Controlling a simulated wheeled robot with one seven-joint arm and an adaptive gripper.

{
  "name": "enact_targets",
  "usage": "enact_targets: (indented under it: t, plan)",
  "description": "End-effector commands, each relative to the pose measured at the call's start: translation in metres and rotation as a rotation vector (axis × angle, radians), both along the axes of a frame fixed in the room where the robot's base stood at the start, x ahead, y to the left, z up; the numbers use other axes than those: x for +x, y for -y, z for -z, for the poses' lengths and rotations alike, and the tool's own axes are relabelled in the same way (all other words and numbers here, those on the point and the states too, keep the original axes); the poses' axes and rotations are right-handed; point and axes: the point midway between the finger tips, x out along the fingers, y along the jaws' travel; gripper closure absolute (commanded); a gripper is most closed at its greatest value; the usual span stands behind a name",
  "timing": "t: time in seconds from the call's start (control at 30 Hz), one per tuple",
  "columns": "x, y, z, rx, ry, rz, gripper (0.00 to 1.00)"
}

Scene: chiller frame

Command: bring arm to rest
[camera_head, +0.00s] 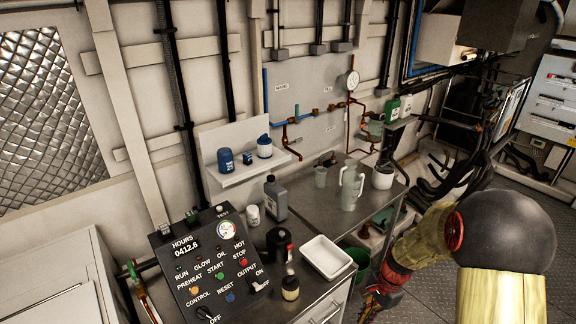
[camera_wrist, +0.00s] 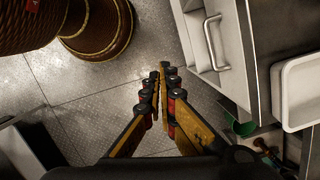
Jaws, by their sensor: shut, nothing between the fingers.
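My arm (camera_head: 425,240) reaches down at the right of the head view, in front of the steel bench (camera_head: 330,290). My gripper (camera_wrist: 158,84) shows in the wrist view with its yellow and black fingers together and nothing between them. It points down over the grey metal floor (camera_wrist: 90,115), apart from the bench drawers (camera_wrist: 205,50) at its right. In the head view the fingertips are hard to make out near the lower edge.
A white tray (camera_head: 327,257), a black control panel (camera_head: 213,268), a grey bottle (camera_head: 275,198) and a grey jug (camera_head: 351,187) stand on the bench. A green bucket (camera_head: 358,262) is below its edge.

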Motion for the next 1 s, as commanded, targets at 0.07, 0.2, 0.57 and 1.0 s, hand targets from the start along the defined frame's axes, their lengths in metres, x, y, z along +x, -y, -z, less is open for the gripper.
enact_targets:
  t: [0.07,0.2,0.57,1.0]
  plan:
    - [-0.017,-0.006,-0.034,-0.008,0.039,-0.178,1.0]
    - [-0.049,-0.013,-0.084,-0.031,0.097,-0.462,1.0]
    - [-0.13,-0.027,-0.181,-0.158,0.249,-0.953,1.0]
    - [-0.191,-0.043,-0.257,-0.381,0.517,-1.092,1.0]
